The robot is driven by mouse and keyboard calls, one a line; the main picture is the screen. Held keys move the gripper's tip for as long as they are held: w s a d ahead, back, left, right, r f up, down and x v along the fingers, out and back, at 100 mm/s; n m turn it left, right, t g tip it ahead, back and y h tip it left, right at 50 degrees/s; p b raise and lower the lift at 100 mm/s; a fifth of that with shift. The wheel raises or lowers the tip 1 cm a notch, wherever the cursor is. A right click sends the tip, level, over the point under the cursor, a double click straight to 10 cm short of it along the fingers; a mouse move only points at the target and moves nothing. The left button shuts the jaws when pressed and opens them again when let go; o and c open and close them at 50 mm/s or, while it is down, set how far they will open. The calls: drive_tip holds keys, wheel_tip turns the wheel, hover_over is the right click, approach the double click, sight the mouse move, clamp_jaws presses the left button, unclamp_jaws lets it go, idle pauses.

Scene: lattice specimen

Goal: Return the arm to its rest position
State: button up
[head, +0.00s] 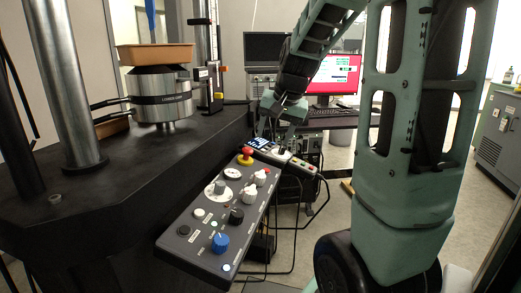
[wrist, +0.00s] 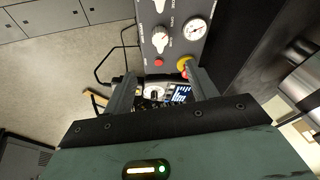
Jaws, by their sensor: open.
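My arm reaches from the right side of the head view over to the far end of a grey control panel (head: 205,245). My gripper (head: 268,132) is there, pointing down, just above a small device with a lit blue display (head: 258,142). In the wrist view my gripper (wrist: 160,80) has its two fingers apart with nothing held between them. The display (wrist: 181,93) and a round white part show beyond and between the fingers. Whether the fingertips touch anything cannot be told.
The panel carries a red emergency stop (head: 245,157), several knobs and a blue knob (head: 220,242). A monitor (head: 335,75) stands behind. Cables hang below the panel.

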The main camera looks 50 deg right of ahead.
idle(0.3)
drive_tip(key=w+a+f+n+g+y, duration=0.1)
drive_tip(key=a+f+n, duration=0.25)
drive_tip(key=a, duration=0.75)
drive_tip(key=w+a+f+n+g+y, duration=0.15)
drive_tip(key=a+n, duration=0.25)
drive_tip(key=a, duration=0.8)
drive_tip(key=s+a+f+n+g, duration=0.1)
drive_tip(key=s+a+f+n, duration=0.2)
drive_tip(key=s+a+n, duration=0.45)
drive_tip(key=s+a+f+n+g, duration=0.1)
drive_tip(key=s+a+f+n, duration=0.25)
drive_tip(key=s+a, duration=0.7)
wheel_tip(320, 180, up, 15)
drive_tip(key=p, duration=1.5)
drive_tip(key=shift+a+r, duration=0.15)
drive_tip(key=shift+a, duration=0.3)
